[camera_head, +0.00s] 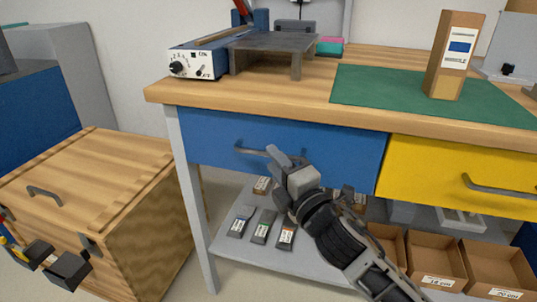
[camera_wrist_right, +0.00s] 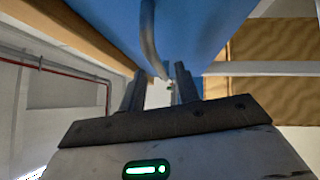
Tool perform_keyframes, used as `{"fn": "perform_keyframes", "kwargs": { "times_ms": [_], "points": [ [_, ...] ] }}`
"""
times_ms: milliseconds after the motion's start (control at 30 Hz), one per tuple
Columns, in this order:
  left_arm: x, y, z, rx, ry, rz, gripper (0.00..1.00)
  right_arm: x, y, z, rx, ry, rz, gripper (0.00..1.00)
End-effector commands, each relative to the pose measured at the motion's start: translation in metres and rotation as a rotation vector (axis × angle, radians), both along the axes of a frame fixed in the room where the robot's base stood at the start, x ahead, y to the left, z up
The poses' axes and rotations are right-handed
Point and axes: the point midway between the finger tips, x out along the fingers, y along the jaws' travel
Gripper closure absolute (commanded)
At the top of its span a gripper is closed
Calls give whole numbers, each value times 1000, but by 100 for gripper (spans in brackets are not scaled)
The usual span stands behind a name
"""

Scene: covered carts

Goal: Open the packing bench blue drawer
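The blue drawer (camera_head: 330,150) is flush under the left part of the packing bench top (camera_head: 250,97), shut. Its grey bar handle (camera_head: 252,151) is partly covered at its right end by my right gripper (camera_head: 283,165). In the right wrist view, the handle (camera_wrist_right: 149,40) runs down towards the gap between the fingers of my right gripper (camera_wrist_right: 160,85). The fingers stand apart. I cannot tell whether the handle is touched or fully between them.
A yellow drawer (camera_head: 450,177) with its own handle is to the right. Below, a shelf (camera_head: 235,255) holds small labelled packs and cardboard boxes (camera_head: 430,262). The wooden cabinet (camera_head: 150,235) stands left of the bench leg. A tall carton (camera_head: 455,55) stands on a green mat (camera_head: 375,90).

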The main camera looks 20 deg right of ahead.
Motion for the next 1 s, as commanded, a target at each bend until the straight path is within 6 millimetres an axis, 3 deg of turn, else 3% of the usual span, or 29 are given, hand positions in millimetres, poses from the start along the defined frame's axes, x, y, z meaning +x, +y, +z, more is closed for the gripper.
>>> {"fn": "perform_keyframes", "kwargs": {
  "times_ms": [200, 567, 600, 700, 1000],
  "points": [
    [1, 0, 1, -6, -16, 1, 64, 27, 6, 3, 1, 0, -1, 68],
    [1, -1, 7, -11, -27, -2, 64, 33, 7, 4, 1, 1, -1, 68],
    [1, -1, 6, -11, -27, -2, 64, 33, 7, 4, 1, 1, -1, 70],
    [0, -2, 6, -11, -26, -2, 64, 33, 7, 4, 1, 1, 0, 98],
    [0, -2, 4, -8, -19, -3, 64, 33, 9, 4, 2, 1, 0, 100]
  ]
}}
